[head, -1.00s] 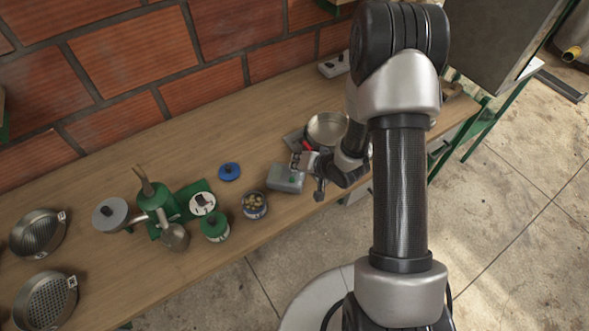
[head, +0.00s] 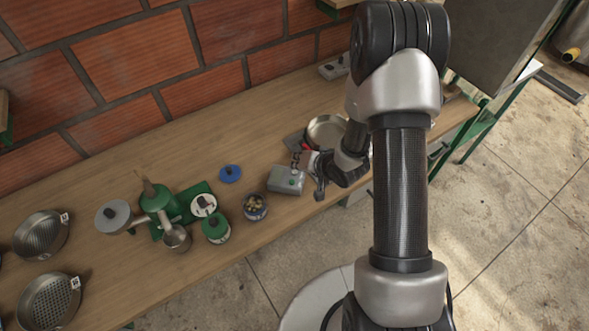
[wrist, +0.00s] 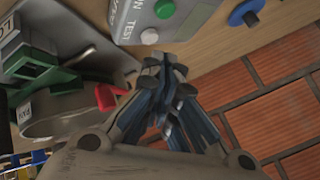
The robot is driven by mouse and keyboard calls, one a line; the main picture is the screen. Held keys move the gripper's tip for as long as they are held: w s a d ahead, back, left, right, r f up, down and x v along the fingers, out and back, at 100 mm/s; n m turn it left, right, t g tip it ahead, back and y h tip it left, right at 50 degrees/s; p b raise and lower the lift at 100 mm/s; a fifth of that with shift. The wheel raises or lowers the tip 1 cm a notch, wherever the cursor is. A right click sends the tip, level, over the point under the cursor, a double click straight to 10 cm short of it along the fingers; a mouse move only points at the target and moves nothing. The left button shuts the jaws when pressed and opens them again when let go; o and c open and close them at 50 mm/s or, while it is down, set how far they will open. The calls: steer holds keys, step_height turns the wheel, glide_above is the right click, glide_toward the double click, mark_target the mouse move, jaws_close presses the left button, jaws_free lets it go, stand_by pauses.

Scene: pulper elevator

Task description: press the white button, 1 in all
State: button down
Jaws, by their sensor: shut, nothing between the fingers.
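The white button (wrist: 149,36) sits on a grey control box (wrist: 190,22), beside lettering that reads "TEST", in the wrist view. A green button (wrist: 164,8) is on the same box, farther from my gripper. My gripper (wrist: 165,62) is shut and empty, with its fingertips close to the white button in the picture. I cannot tell whether they touch the box. In the head view the grey box (head: 285,180) stands on the wooden bench, with my gripper (head: 299,160) at its far right edge. The white button cannot be made out there.
The wooden bench (head: 110,195) runs along a brick wall (head: 220,50). A metal pan (head: 326,130) is behind my wrist.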

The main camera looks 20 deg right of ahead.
step_height(320, 180, up, 5)
steer(key=p, duration=0.4)
stand_by(0.3)
stand_by(0.6)
step_height(320, 180, up, 11)
steer(key=n+h, duration=0.1)
steer(key=h, duration=0.2)
glide_above(297, 172)
steer(key=d, duration=0.4)
steer(key=s+d+r+n+g+h+b, duration=0.1)
steer(key=s+r+h, duration=0.1)
steer(key=s+r, duration=0.55)
steer(key=s+a+r+g, duration=0.1)
steer(key=s+a+r, duration=0.1)
steer(key=s, duration=0.4)
steer(key=s+a+r+n+b, duration=0.1)
steer(key=s+r, duration=0.3)
steer(key=s, duration=0.3)
steer(key=s+a+r+n+g+y, duration=0.1)
steer(key=s+a+r, duration=0.1)
steer(key=s, duration=0.5)
steer(key=shift+a+r+g, duration=0.3)
steer(key=shift+r, duration=0.25)
